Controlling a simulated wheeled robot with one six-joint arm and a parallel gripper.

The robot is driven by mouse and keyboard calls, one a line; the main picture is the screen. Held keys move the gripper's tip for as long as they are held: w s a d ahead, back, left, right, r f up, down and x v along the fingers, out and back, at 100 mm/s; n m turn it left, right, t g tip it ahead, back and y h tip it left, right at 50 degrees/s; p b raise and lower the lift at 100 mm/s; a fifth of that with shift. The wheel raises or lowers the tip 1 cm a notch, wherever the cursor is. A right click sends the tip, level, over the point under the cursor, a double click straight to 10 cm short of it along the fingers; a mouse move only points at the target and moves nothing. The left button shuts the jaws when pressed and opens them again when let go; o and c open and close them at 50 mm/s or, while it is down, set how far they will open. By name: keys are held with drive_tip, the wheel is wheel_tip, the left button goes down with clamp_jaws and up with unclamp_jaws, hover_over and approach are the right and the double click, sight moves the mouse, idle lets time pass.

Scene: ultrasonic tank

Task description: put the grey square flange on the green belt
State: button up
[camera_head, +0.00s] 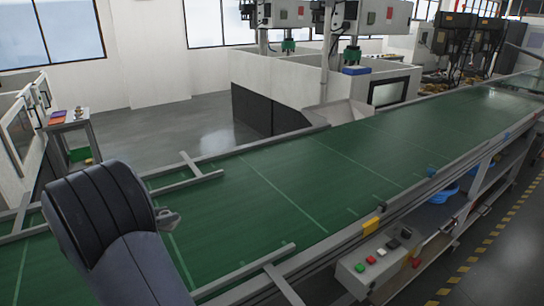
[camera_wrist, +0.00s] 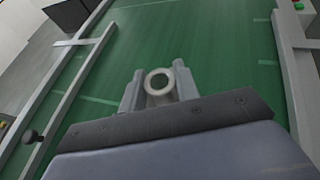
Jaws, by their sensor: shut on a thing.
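The grey flange (camera_wrist: 159,98) shows in the wrist view as a light ring with a round hole, between the two fingers of my gripper (camera_wrist: 157,84). My gripper is shut on it. Its square outline is hard to make out. The green belt (camera_wrist: 215,45) lies beyond and below them in the wrist view. In the head view the wide green belt (camera_head: 285,190) runs from lower left to upper right. There my dark arm hides most of the gripper, and only a small grey part (camera_head: 168,217) shows beside it, over the belt. I cannot tell its height above the belt.
Metal rails (camera_head: 245,272) edge the belt, with short bars reaching inward. A control box (camera_head: 375,262) with buttons is on the near side. A small table (camera_head: 70,124) stands at left, machines (camera_head: 375,88) behind. The belt's middle is clear.

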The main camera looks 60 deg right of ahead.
sight(174, 251)
drive_tip(key=shift+f+p, duration=0.55)
drive_tip(key=shift+f, duration=4.45)
drive_tip(key=shift+f, duration=0.15)
drive_tip(key=o, duration=1.1)
drive_tip(key=shift+c, duration=0.2)
drive_tip(key=shift+r, duration=0.2)
drive_tip(key=b+v, duration=0.1)
drive_tip(key=v, duration=1.1)
drive_tip(key=shift+b, duration=0.4)
